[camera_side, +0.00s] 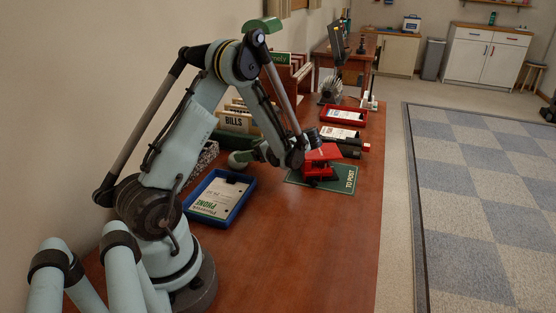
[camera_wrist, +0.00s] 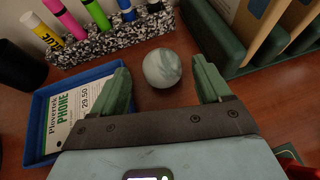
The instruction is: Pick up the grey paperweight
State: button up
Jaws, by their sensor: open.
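The grey paperweight (camera_wrist: 162,68) is a round, marbled grey-green ball resting on the brown desk in the wrist view. My gripper (camera_wrist: 163,78) is open, with one green finger on each side of the ball. Gaps show between the ball and both fingers, and it looks untouched. In the side view my gripper (camera_side: 242,158) is low over the desk, between the blue tray and the file rack.
A blue tray (camera_side: 240,207) with a phone bill is close to the left finger. A speckled pen holder (camera_wrist: 110,45) with several markers stands behind the ball. A green file rack (camera_wrist: 232,50) is at right. A red object (camera_side: 322,168) sits on the green "TO POST" mat (camera_side: 345,180).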

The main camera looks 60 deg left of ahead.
jog(key=shift+x, duration=3)
jog(key=shift+d+f, duration=0.1)
jog(key=shift+c, duration=0.2)
jog(key=c, duration=1.2)
jog(key=shift+c, duration=0.2)
